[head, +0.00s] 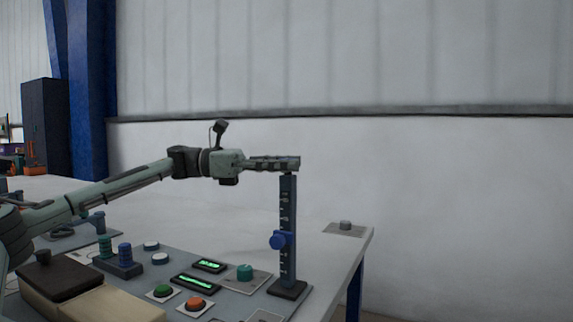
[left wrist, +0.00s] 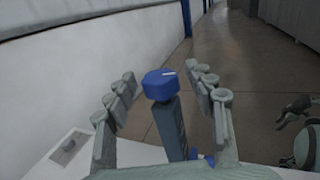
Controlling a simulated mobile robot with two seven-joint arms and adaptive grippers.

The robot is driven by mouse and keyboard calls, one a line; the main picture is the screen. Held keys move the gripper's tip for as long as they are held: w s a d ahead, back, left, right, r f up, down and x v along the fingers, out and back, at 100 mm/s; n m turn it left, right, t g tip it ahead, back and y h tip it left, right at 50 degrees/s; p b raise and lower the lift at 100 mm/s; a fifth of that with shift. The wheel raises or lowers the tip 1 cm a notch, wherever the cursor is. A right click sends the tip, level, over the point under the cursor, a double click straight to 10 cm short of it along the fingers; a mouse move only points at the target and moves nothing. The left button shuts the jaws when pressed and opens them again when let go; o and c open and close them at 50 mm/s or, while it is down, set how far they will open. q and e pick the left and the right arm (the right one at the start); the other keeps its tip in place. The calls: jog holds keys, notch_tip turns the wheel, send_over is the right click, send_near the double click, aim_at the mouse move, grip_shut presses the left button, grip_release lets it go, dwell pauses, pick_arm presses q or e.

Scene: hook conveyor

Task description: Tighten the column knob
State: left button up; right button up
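The column (head: 288,215) stands upright near the right end of the table, with a scale on its face and a blue knob (head: 282,240) on a slider partway up. In the left wrist view a blue knob with a white mark (left wrist: 160,86) tops the column (left wrist: 170,128). In the head view this top knob is hidden behind my left gripper (head: 285,163). My left gripper is level at the column's top. In the left wrist view its fingers (left wrist: 163,90) are open, one on each side of the knob, with visible gaps.
The table panel holds a teal knob (head: 245,272), green (head: 162,291) and orange (head: 195,304) buttons, two lit displays (head: 209,266), and blue and green posts (head: 125,252). A grey knob on a plate (head: 345,226) is at the back right. A white wall stands behind.

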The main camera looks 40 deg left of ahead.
pick_arm(q)
jog(key=v, duration=1.2)
dwell(0.5)
